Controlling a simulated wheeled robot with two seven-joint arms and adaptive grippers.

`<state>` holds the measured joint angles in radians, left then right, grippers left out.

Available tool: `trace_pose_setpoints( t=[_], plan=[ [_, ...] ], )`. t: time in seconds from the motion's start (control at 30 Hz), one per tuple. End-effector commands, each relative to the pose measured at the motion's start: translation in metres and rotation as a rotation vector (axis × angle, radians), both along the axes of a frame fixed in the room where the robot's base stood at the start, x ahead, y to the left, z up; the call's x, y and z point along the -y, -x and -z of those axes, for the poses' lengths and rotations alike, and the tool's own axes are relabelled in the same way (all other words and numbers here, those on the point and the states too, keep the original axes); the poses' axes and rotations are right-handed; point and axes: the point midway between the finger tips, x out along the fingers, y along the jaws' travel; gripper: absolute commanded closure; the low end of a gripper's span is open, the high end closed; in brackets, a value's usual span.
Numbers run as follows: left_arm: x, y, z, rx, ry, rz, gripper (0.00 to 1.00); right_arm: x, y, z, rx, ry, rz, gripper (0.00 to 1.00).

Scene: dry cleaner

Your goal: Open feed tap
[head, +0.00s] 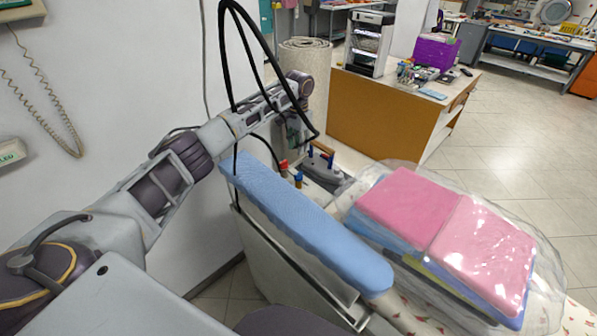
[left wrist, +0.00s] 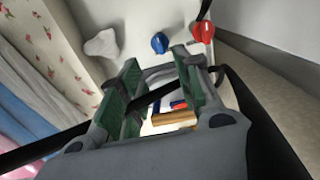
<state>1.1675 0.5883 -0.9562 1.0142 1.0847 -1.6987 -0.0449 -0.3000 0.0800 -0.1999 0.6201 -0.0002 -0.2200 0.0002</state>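Two small taps, one red (head: 283,167) and one blue (head: 298,178), stand on a pale surface behind the blue padded board. I cannot tell which is the feed tap. In the left wrist view the red tap (left wrist: 202,32) and the blue tap (left wrist: 159,43) show beyond the fingertips, clear of them. My left gripper (head: 298,132) hangs fingers down above the taps, close to the wall. In the left wrist view its green-padded fingers (left wrist: 157,88) are apart. A black cable crosses the gap between them; I cannot tell whether it touches them. My right gripper is not in view.
An iron (head: 322,168) with a wooden handle stands beside the taps. Black cables (head: 262,45) loop around my left forearm. The blue padded board (head: 305,222) and plastic-wrapped pink laundry (head: 405,205) lie nearer. A rolled rug (head: 305,65) and wooden counter (head: 385,118) stand behind.

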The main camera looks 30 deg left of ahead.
Motion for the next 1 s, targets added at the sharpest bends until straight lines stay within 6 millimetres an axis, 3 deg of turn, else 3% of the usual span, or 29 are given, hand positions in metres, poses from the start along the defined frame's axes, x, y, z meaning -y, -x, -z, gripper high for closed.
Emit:
trace_pose_setpoints(
  t=[0.27, 1.0],
  plan=[
    [0.000, 0.001, 0.025, -0.001, 0.000, 0.000, 0.66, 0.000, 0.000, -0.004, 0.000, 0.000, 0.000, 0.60],
    [0.000, 0.001, 0.119, -0.002, 0.000, 0.000, 0.66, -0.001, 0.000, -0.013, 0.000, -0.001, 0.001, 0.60]
  ],
)
